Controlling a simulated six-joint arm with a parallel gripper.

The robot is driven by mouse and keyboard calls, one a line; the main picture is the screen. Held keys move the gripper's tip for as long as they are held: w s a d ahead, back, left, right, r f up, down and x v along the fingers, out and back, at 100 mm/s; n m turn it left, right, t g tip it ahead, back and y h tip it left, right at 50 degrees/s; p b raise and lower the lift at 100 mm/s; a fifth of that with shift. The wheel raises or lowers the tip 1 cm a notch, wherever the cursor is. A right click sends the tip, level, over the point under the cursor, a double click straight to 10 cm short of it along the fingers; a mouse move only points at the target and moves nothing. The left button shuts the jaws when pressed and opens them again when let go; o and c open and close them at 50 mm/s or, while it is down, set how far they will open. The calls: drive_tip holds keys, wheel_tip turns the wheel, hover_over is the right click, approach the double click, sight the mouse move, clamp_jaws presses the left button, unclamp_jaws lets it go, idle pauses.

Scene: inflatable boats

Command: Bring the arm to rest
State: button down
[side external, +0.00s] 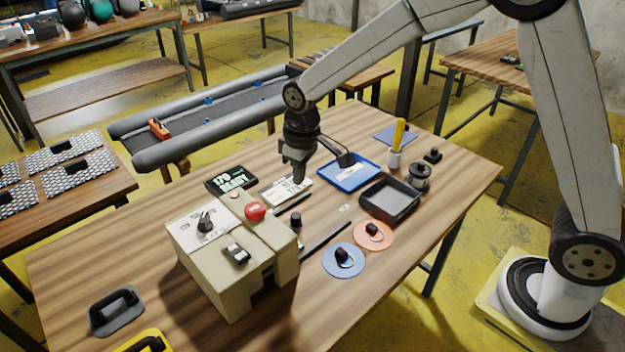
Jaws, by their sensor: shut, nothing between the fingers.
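My gripper (298,172) hangs from my grey arm over the middle of the wooden table (420,240), pointing down. Its fingers are together with nothing held. It is above and just behind a small white-topped card or panel (285,190); I cannot tell how large the gap below the fingertips is. My arm reaches in from the right, bent at the elbow above the table.
A beige control box (235,270) with a red button (255,211) stands left of my gripper. A blue tray (349,173), a dark tray (390,199), a cup with a yellow handle (397,145) and two discs lie to the right.

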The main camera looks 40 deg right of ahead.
drive_tip(key=s+d+m, duration=0.2)
drive_tip(key=s+d, duration=0.2)
drive_tip(key=s, duration=0.4)
drive_tip(key=s+d+f+m+t, duration=0.1)
drive_tip(key=s+d, duration=0.3)
drive_tip(key=s, duration=0.5)
drive_tip(key=shift+s+d+f+m+t, duration=0.15)
drive_tip(key=shift+d+f+m+t, duration=0.15)
drive_tip(key=shift+m, duration=0.1)
idle(1.8)
